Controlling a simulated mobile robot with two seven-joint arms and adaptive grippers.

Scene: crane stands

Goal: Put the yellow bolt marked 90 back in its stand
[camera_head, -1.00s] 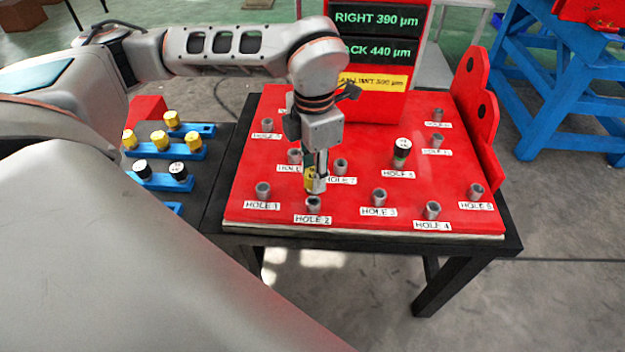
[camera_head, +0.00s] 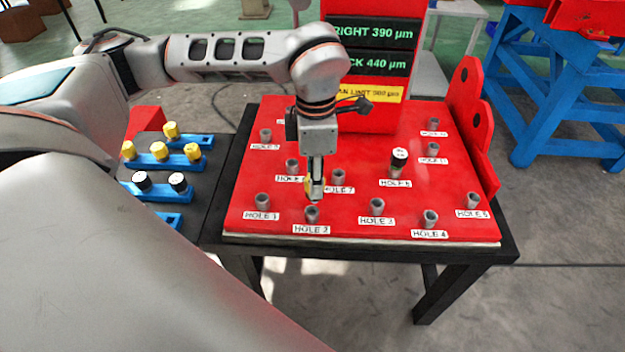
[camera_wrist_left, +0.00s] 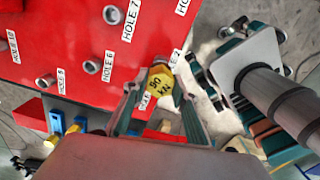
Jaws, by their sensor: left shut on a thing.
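My left gripper (camera_head: 315,192) is shut on a yellow bolt (camera_head: 310,186) just behind hole 2 in the head view, in front of hole 7. In the left wrist view the yellow bolt (camera_wrist_left: 160,82) sits between the fingers; its black marking ends in kN, and its first digit is hard to read. Several blue stands are on the dark side table at the left. The back stand (camera_head: 200,140) shows one yellow bolt (camera_head: 171,130). The middle stand (camera_head: 177,160) carries three yellow bolts. A nearer stand (camera_head: 165,192) carries two black-and-white bolts. My right gripper is not in view.
The red table (camera_head: 270,225) has several grey hole sleeves, such as hole 2 (camera_head: 312,214). A black-and-white bolt (camera_head: 399,158) stands in a hole at the right. A red display box (camera_head: 375,118) rises behind. The nearest blue stand (camera_head: 160,216) is partly hidden by my arm.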

